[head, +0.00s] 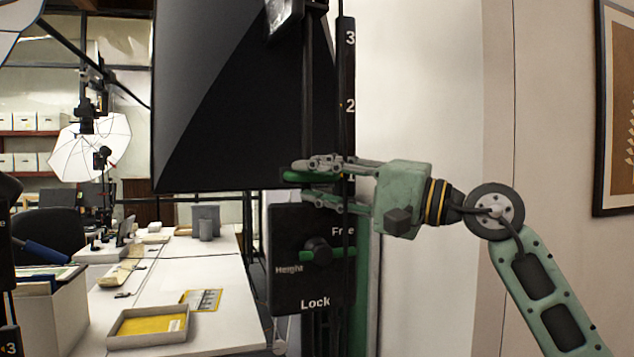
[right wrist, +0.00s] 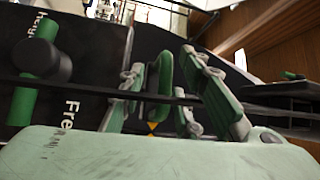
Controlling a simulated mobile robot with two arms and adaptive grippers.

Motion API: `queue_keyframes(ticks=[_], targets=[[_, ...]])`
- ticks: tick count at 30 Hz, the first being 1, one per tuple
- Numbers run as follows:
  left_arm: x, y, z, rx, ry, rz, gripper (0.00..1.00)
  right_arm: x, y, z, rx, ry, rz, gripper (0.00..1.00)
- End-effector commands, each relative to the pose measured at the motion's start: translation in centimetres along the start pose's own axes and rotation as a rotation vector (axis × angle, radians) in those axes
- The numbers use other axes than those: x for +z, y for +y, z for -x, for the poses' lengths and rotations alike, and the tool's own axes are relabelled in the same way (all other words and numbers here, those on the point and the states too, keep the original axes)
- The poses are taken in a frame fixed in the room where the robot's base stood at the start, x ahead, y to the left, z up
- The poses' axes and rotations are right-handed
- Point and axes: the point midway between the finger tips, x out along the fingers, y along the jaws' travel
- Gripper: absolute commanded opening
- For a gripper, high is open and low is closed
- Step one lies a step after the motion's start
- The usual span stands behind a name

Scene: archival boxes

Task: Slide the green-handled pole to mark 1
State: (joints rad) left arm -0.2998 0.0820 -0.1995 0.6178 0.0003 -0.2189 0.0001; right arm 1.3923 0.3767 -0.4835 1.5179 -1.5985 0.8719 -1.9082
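My right gripper (head: 312,181) reaches in from the right, one finger above the handle and one below. In the right wrist view, the fingers (right wrist: 165,95) stand on either side of the handle and look open, with a gap on at least one side. My left gripper is not in view.
Below the handle, a black panel (head: 290,222) reads Free, Height and Lock and bears a green-barred knob (head: 320,252). A large black softbox (head: 240,110) hangs left of the pole. A white table (head: 220,322) with a tray (head: 118,337) stands at lower left.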

Motion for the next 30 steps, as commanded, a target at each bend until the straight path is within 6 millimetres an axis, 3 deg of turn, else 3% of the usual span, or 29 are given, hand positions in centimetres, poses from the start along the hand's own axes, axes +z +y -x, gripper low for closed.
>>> queue_keyframes(ticks=[15, 21, 30], targets=[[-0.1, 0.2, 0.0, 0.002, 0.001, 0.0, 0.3, -0.1, 0.2, 9.8, 0.004, 0.002, 0.0, 0.3], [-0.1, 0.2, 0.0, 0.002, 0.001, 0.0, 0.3, 0.1, 0.1, 11.3, 0.004, 0.0, 0.001, 0.3], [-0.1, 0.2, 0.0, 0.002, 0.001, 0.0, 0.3, 0.1, 0.1, 11.4, 0.003, -0.001, 0.0, 0.3]])
